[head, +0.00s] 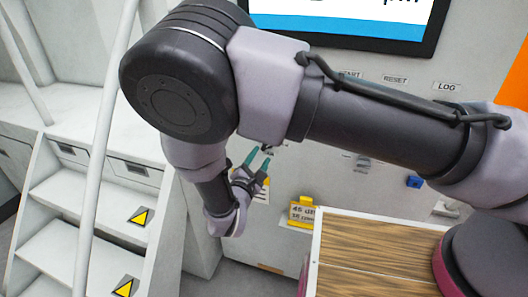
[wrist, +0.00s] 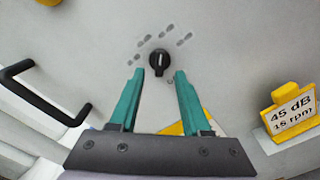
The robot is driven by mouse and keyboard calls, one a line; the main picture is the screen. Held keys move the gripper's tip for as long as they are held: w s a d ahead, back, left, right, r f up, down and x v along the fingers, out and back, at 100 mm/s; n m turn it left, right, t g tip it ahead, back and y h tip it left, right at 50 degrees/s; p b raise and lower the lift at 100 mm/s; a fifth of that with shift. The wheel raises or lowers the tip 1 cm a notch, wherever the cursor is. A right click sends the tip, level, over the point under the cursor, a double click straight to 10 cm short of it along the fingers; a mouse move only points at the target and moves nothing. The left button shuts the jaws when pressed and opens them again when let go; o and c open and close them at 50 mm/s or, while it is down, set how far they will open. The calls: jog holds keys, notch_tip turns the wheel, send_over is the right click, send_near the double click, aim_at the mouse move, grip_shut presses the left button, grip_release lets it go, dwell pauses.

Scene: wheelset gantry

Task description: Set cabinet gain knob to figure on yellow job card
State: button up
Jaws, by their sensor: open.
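The gain knob (wrist: 159,62) is a small black dial with a white pointer line on the pale cabinet face, ringed by small grey marks too blurred to read. In the wrist view its line looks close to upright. My gripper (wrist: 158,78) is open, its teal fingertips either side of and just below the knob; I cannot tell whether they touch it. In the head view my gripper (head: 259,159) is at the cabinet face, largely covering the knob. The yellow job card (wrist: 292,112) reads "45 dB" and "15 rpm"; it also shows in the head view (head: 302,213).
A black handle (wrist: 40,92) is left of the knob. A wood-topped surface (head: 375,255) stands front right. Steps with a railing (head: 90,200) are at the left. A screen (head: 345,20) and RESET and LOG labels (head: 446,87) are higher on the cabinet (head: 300,165).

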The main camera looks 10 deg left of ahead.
jog(key=s, duration=0.5)
jog(key=shift+s+a, duration=0.15)
jog(key=shift+s, duration=0.2)
